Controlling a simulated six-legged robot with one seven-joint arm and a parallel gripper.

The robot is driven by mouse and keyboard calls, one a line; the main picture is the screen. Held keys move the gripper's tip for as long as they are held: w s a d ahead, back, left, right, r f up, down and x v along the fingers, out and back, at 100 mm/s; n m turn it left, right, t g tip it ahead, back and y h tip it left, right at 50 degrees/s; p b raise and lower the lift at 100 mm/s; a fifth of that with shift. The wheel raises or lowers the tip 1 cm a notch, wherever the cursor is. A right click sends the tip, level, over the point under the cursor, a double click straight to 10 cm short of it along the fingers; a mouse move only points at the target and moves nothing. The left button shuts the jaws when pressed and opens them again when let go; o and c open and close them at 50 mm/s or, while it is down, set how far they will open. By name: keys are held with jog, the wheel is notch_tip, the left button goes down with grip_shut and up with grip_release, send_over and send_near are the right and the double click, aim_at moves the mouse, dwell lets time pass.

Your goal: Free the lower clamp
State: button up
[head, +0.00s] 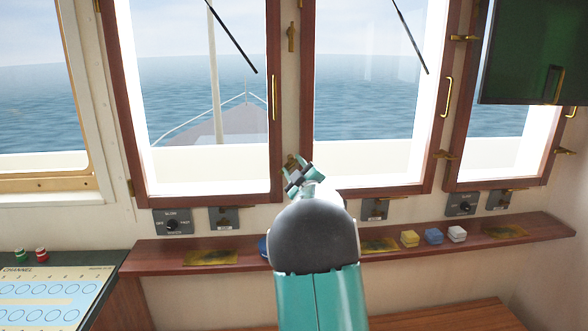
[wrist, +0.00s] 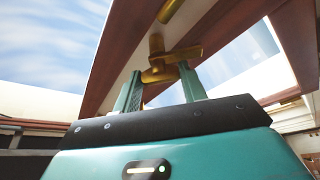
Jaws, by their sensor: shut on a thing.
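The lower clamp (wrist: 157,68) is a brass fitting on the post between the two middle windows. In the wrist view it has a rounded body and a flat arm reaching to the right. In the head view only a bit of the lower clamp (head: 290,159) shows above my gripper (head: 299,175). In the wrist view my gripper (wrist: 162,84) has one teal finger on each side of the clamp's lower part and is shut on it. The exact contact is partly hidden by the fingers and the dark palm edge.
An upper brass clamp (head: 291,37) sits higher on the same post. Below the windows runs a wooden shelf (head: 160,255) with yellow, blue and white blocks (head: 433,236) to the right. Switch panels (head: 173,221) line the wall. A dark green screen (head: 530,50) hangs at upper right.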

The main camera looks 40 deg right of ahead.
jog(key=n+y, duration=0.1)
jog(key=n, duration=0.1)
jog(key=n+g, duration=0.1)
jog(key=n, duration=0.2)
jog(key=shift+r+y, duration=0.15)
jog(key=shift+y, duration=0.25)
jog(key=shift+n+g+y, duration=0.3)
jog(key=shift+n+g, duration=0.4)
jog(key=shift+n, duration=1.4)
jog(key=o, duration=1)
jog(key=v, duration=1.4)
jog(key=shift+d+r, duration=0.1)
